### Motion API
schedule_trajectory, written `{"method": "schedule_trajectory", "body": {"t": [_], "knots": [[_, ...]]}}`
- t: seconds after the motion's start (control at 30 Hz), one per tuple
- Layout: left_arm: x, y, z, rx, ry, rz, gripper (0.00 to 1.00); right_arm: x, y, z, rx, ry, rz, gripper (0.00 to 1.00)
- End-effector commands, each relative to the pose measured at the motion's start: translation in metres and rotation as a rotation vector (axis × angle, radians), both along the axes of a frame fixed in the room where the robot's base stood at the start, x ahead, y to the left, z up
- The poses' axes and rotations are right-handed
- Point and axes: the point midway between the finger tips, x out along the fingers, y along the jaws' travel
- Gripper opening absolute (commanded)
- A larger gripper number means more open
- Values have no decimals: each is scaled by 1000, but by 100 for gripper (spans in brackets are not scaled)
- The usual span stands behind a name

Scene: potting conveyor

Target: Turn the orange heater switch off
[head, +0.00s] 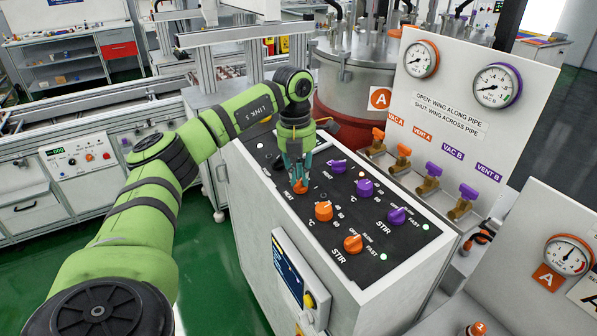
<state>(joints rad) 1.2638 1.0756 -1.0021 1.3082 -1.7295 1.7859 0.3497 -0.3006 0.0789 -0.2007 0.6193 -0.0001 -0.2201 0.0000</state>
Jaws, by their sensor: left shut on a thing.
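The orange heater switch (301,187) is a small orange knob on the black control panel, at the left end of the orange row. My left gripper (298,178) points down over it and is shut on it. The fingers hide most of the knob, and I cannot read its setting. The lettering beside it is partly covered. My right gripper is not in view.
More orange knobs (324,211) and purple knobs (364,187) stand close by on the black panel (375,262). Behind are pipe valves (427,177), a gauge board (470,110) and a metal vessel (355,75). Green floor (200,265) is clear at left.

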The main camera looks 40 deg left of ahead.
Motion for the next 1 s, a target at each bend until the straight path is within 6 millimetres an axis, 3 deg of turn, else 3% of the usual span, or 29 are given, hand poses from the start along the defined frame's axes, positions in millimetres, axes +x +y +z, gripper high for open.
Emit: {"method": "schedule_trajectory", "body": {"t": [0.67,0.7,0.77,0.8,1.0], "knots": [[-1,-5,-6,-20,14,56,0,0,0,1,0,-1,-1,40],[-1,-5,-6,-20,14,56,21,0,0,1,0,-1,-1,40],[-1,-5,-6,-20,14,56,45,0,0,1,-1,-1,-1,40],[-1,-5,-6,-20,14,56,49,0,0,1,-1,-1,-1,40],[0,-3,-4,-17,8,60,49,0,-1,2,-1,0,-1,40]]}}
